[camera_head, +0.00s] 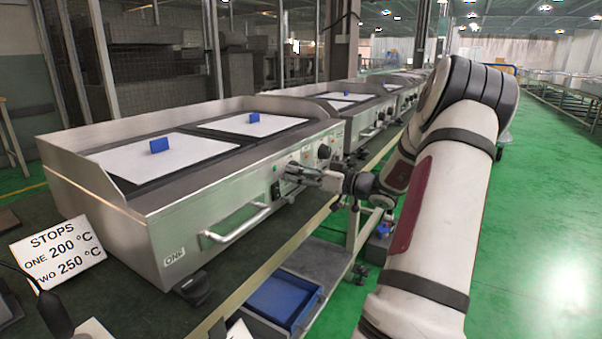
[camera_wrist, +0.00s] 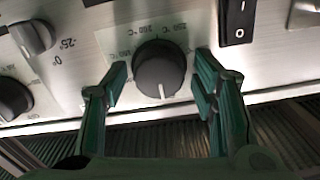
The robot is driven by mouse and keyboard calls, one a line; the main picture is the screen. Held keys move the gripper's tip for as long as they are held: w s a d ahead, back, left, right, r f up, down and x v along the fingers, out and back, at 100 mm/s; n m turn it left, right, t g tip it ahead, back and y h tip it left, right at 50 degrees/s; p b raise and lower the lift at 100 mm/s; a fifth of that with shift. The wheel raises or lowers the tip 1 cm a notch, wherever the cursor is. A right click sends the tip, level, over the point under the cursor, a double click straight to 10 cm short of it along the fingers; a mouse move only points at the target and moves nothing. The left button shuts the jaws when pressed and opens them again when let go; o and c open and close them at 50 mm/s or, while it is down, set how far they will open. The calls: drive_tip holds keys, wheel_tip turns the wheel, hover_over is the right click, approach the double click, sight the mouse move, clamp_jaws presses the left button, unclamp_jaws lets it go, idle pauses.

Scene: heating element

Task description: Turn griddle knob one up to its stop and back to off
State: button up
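The griddle marked ONE (camera_head: 120,212) is a steel box with a control panel on its right-facing front. In the wrist view a dark round knob (camera_wrist: 158,70) sits on a pale temperature scale, its white pointer line toward the bottom of the picture. My gripper (camera_wrist: 158,82) is open, with one green finger on each side of the knob. Gaps show between the fingers and the knob, so I see no grip. In the head view my gripper (camera_head: 308,177) is at the panel, and I cannot make out this knob there.
A black rocker switch (camera_wrist: 238,22) is close by the right finger. A grey knob (camera_wrist: 33,38) and another dark knob (camera_wrist: 14,98) lie to the left. A bar handle (camera_head: 238,226) juts from the griddle. A sign (camera_head: 58,250) reads stops: ONE 200 °C, TWO 250 °C.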

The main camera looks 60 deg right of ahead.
drive_tip(key=shift+s, duration=0.15)
drive_tip(key=s+d, duration=0.1)
drive_tip(key=s, duration=1)
drive_tip(key=shift+s, duration=0.35)
